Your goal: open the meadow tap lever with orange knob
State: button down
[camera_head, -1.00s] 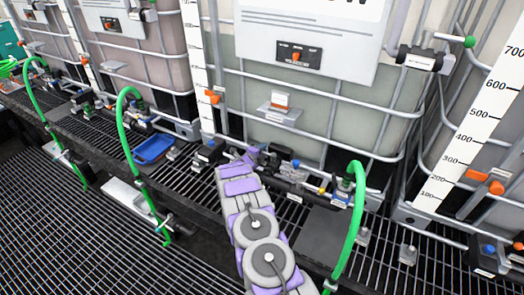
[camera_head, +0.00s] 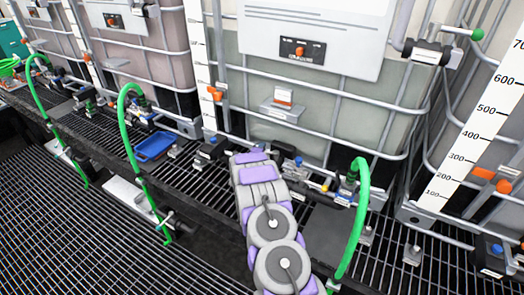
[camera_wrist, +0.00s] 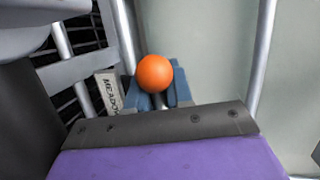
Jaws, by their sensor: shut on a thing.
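The orange knob (camera_wrist: 155,73) of the meadow tap lever shows in the wrist view, with a label (camera_wrist: 110,90) reading "MEADOW" just left of it. My gripper (camera_wrist: 157,92) is shut on the knob's lever, its blue-grey fingers on both sides just below the ball. A short piece of the metal lever shows between the fingers. In the head view my grey and purple arm (camera_head: 268,215) reaches to the foot of the middle tote (camera_head: 375,110); it hides the gripper and the knob there.
A green hose (camera_head: 360,215) arches just right of my arm. A blue tray (camera_head: 154,146) lies on the grating to the left. Tote cage bars stand close behind the gripper. A white scale (camera_head: 470,130) stands at the right.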

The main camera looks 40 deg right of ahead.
jog(key=shift+s+f, duration=0.1)
jog(key=shift+f, duration=0.15)
jog(key=c, duration=1.1)
grip_release()
jog(key=shift+d+r, duration=0.1)
jog(key=p+v, duration=0.1)
jog(key=v, duration=1.6)
jog(key=shift+a, duration=0.2)
jog(key=shift+c, duration=0.2)
